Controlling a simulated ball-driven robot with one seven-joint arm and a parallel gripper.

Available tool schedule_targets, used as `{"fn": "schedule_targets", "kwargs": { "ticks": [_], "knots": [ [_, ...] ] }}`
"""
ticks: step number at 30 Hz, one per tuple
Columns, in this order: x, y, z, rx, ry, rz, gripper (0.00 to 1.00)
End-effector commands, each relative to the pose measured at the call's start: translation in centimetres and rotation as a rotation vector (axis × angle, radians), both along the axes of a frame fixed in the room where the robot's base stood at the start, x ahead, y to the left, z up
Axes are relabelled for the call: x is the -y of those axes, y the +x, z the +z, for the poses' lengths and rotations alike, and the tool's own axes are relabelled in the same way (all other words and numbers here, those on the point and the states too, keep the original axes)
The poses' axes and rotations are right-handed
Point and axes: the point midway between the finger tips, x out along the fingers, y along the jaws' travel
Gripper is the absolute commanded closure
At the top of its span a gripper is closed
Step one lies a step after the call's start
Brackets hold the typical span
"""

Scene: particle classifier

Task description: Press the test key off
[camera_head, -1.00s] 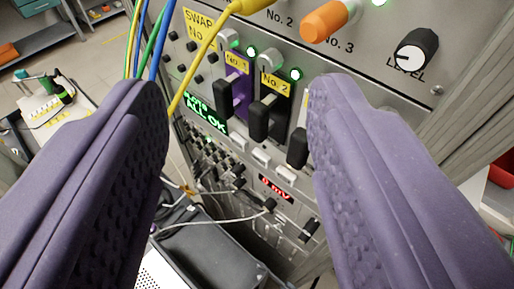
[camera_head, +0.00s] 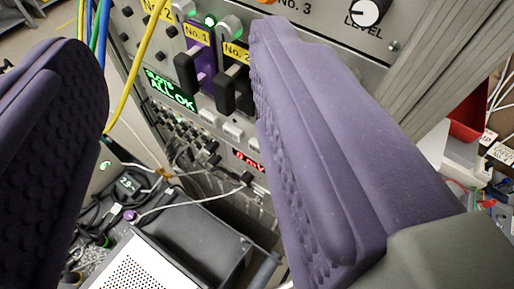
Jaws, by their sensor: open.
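A grey rack panel (camera_head: 330,42) is ahead. No key labelled as the test key can be read. Small white keys (camera_head: 208,116) sit in a row under the slot modules. Black handles stand above them, one on the purple module No. 1 (camera_head: 188,72) and one on module No. 2 (camera_head: 226,92). A green display (camera_head: 170,90) reads "ALL OK". My gripper (camera_head: 172,52) is open and empty, its purple fingers wide apart in front of the panel. The right finger hides the panel to the right of No. 2, including part of a red display (camera_head: 246,160).
Yellow, blue and green cables (camera_head: 143,65) hang at the panel's left side, near the left finger. A black-and-white box (camera_head: 180,245) stands below, with loose cables beside it. A red bin (camera_head: 468,112) is at the right. A LEVEL knob (camera_head: 366,12) is at the top.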

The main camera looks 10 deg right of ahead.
Motion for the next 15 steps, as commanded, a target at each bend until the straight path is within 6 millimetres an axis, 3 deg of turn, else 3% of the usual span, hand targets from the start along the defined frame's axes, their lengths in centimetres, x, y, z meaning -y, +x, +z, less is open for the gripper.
{"fn": "schedule_targets", "kwargs": {
  "ticks": [2, 6, 9, 15],
  "knots": [
    [0.00, 0.00, 0.00, 0.000, 0.000, 0.000, 0.50],
    [0.00, 0.00, 0.00, 0.000, 0.000, 0.000, 0.82],
    [0.00, 0.00, 0.00, 0.000, 0.000, 0.000, 1.00],
    [0.00, 0.00, 0.00, 0.000, 0.000, 0.000, 1.00]
  ]
}}
